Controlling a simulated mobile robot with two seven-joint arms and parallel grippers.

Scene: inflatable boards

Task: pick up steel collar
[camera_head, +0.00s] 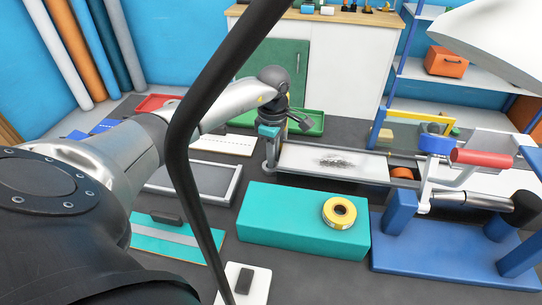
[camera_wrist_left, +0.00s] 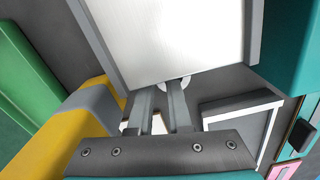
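My left gripper (camera_head: 268,165) reaches down at the left end of a long grey tray in the head view. In the left wrist view its two fingers (camera_wrist_left: 161,90) stand apart with a narrow gap. A pale, curved piece (camera_wrist_left: 186,82) shows just beyond the fingertips, partly hidden by them and beside the tray edge; it may be the steel collar, but too little shows to be sure. I cannot make out the collar in the head view, where my wrist covers that spot. My right gripper is not in view.
The long tray (camera_head: 300,158) holds dark shavings. A teal block (camera_head: 285,220) carries a yellow ring (camera_head: 339,212). A blue stand (camera_head: 430,250) with a metal roller (camera_head: 470,199) is at right. A grey-framed panel (camera_head: 195,181) lies left; a green tray (camera_head: 312,123) lies behind.

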